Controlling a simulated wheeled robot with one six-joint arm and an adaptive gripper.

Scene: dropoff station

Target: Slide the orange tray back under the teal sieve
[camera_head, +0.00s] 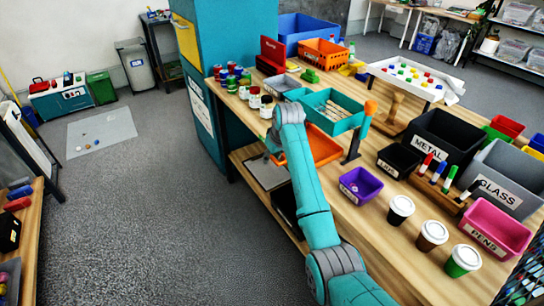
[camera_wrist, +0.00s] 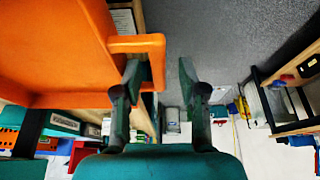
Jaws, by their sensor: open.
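The orange tray (camera_head: 322,152) sits low under the teal sieve (camera_head: 340,122) and sticks out in front of it toward my arm. The sieve stands on the wooden table with its mesh top showing. In the wrist view the tray (camera_wrist: 50,45) fills the upper left, and its loop handle (camera_wrist: 138,44) reaches toward the picture's middle. My gripper (camera_wrist: 160,75) is open. Its left finger shows at the loop's opening, and the handle's outer bar lies between the fingers. In the head view my gripper (camera_head: 272,150) is at the tray's near left side, partly hidden by my arm.
White jars (camera_head: 254,98) stand left of the sieve. A purple bin (camera_head: 361,185), lidded cups (camera_head: 400,209) and a black bin (camera_head: 398,160) stand to the right. Open floor lies left of the table.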

